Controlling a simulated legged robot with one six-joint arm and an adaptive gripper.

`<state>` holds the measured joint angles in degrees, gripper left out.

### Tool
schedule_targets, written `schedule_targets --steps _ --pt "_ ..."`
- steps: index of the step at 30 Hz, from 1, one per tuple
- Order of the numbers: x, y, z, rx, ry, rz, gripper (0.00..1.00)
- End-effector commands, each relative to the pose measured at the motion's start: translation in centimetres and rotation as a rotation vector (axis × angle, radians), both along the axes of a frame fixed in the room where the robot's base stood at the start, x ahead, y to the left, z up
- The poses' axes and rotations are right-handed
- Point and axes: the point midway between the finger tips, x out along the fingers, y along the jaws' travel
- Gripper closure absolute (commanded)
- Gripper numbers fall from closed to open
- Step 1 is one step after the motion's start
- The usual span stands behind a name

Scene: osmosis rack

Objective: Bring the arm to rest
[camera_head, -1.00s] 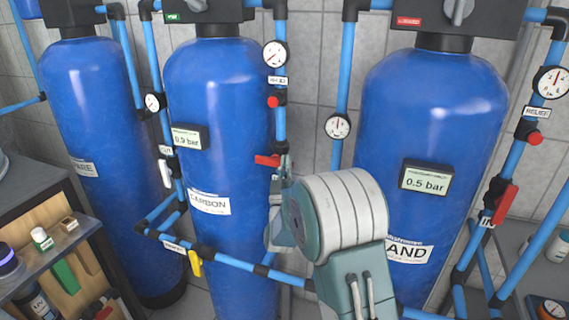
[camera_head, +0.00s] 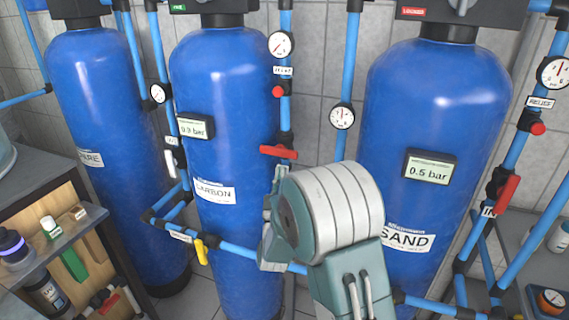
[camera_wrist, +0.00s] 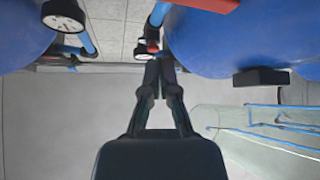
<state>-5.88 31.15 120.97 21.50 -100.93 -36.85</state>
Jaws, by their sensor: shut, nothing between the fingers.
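My arm (camera_head: 335,225) rises from the bottom of the head view, its rounded grey-white and teal joint in front of the tanks. The far part of the arm is mostly hidden behind that joint. In the wrist view my gripper (camera_wrist: 158,68) points up the picture with its two dark fingers together and nothing between them. A dark round gauge and a short piece of blue pipe show past the fingertips there. I cannot tell from the wrist view whether the fingertips touch anything.
Blue tanks labelled CARBON (camera_head: 225,110) and SAND (camera_head: 435,110) stand ahead, with another tank (camera_head: 100,110) at left. A red-handled valve (camera_head: 279,152) is close beyond my arm. A shelf with bottles (camera_head: 50,235) stands at lower left. Pipes with a red handle (camera_head: 507,193) run at right.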

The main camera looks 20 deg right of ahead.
Motion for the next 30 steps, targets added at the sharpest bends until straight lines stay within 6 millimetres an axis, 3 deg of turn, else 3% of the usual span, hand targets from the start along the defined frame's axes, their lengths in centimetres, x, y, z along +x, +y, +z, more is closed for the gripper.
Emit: schedule_targets --steps 11,20,26,30 --pt "0.0 0.0 0.1 0.006 0.007 0.006 1.0" --pt "0.4 0.2 3.2 0.16 0.239 0.166 1.0" --pt "-1.2 1.0 4.3 0.277 0.452 0.277 1.0" --pt "-3.5 1.6 4.5 0.352 0.606 0.333 1.0"
